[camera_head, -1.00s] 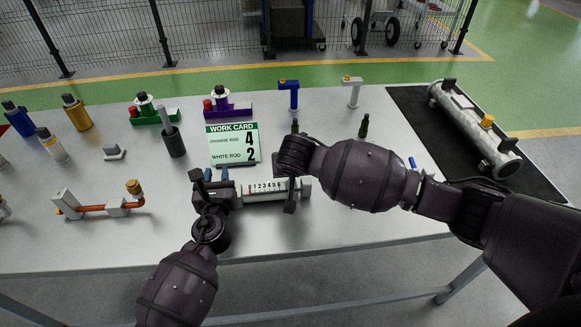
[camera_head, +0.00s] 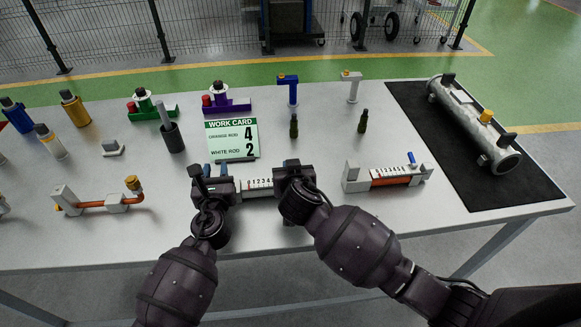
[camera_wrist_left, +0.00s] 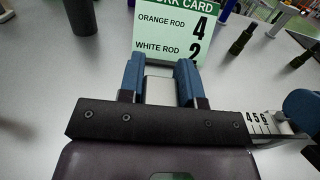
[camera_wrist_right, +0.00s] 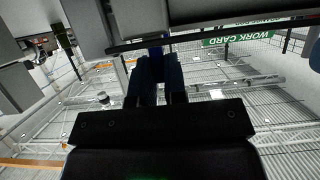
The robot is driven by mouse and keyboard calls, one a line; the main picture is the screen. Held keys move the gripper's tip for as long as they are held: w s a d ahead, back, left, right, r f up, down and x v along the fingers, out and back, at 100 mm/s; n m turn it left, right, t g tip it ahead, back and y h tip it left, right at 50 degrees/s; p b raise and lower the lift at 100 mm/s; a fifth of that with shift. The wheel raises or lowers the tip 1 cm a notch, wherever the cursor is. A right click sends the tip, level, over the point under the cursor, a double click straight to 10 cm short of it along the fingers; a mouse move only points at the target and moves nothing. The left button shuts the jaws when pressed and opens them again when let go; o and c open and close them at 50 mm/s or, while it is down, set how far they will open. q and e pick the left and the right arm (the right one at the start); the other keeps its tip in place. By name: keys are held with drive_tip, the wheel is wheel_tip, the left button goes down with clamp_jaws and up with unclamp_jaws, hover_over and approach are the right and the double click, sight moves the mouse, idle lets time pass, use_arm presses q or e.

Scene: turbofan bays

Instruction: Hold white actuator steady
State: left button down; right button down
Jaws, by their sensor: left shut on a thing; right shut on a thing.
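The white actuator (camera_head: 257,186), with a numbered scale along its body, lies near the table's front edge. My left gripper (camera_head: 213,178) is shut on its left end; the left wrist view shows a pale block (camera_wrist_left: 158,90) between blue finger pads, and part of the scale (camera_wrist_left: 262,122). My right gripper (camera_head: 293,174) is at the actuator's right end. In the right wrist view its fingers (camera_wrist_right: 156,72) are close together on a small blue part, which looks like the actuator's lever (camera_wrist_right: 155,50). The arms hide both actuator ends in the head view.
A work card (camera_head: 232,139) stands behind the actuator, reading orange rod 4, white rod 2. An actuator with an orange rod (camera_head: 390,177) lies to the right. A large grey cylinder (camera_head: 470,118) rests on a black mat (camera_head: 425,125).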

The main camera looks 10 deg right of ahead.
drive_tip(key=shift+s+f, duration=0.1)
drive_tip(key=shift+f, duration=0.05)
idle(0.3)
drive_tip(key=c, duration=1.2)
unclamp_jaws()
drive_tip(key=shift+o, duration=0.2)
drive_tip(key=v, duration=1.2)
